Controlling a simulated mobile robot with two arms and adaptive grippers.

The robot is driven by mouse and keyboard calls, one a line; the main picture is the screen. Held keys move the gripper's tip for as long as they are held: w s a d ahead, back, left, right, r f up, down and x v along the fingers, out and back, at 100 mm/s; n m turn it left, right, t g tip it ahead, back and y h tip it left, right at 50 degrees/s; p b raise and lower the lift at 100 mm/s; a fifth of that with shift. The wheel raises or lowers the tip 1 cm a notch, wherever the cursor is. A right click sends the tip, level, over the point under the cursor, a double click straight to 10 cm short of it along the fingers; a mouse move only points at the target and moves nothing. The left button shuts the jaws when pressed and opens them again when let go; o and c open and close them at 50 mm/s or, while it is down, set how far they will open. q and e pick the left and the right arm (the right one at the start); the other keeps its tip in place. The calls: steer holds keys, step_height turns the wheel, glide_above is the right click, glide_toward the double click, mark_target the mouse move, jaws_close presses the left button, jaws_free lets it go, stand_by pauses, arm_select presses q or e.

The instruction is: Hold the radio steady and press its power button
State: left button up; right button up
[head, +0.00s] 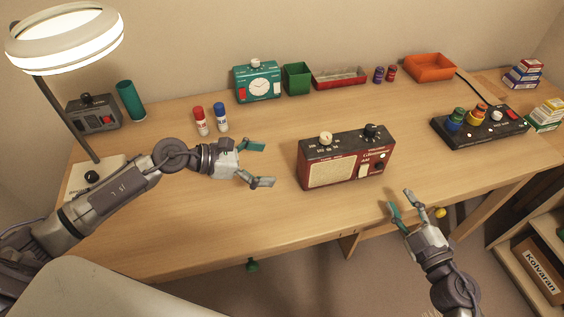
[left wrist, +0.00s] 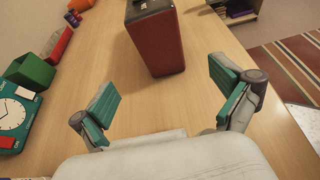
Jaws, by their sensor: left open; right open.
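The red radio (head: 345,160) with a black top stands upright in the middle of the desk. A cream knob and a black knob sit on its top, and its front carries a beige speaker grille and small controls. In the left wrist view the radio's red end (left wrist: 158,45) lies ahead, beyond the fingertips. My left gripper (head: 262,164) is open and empty to the left of the radio, apart from it. My right gripper (head: 407,202) is open and empty, in front and to the right of the radio, near the desk's front edge. I cannot tell which control is the power button.
A teal clock (head: 258,82), a green bin (head: 297,79) and a red tray (head: 340,78) stand along the back. A black control box (head: 480,127) is at the right. Two small bottles (head: 211,120) stand behind my left gripper. The desk's front left is clear.

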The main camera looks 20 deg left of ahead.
mark_target(314, 168)
arm_select(q)
steer(key=x, duration=1.3)
steer(key=shift+d, duration=0.25)
steer(key=c, duration=1.8)
steer(key=shift+c, duration=0.3)
arm_select(e)
jaws_close()
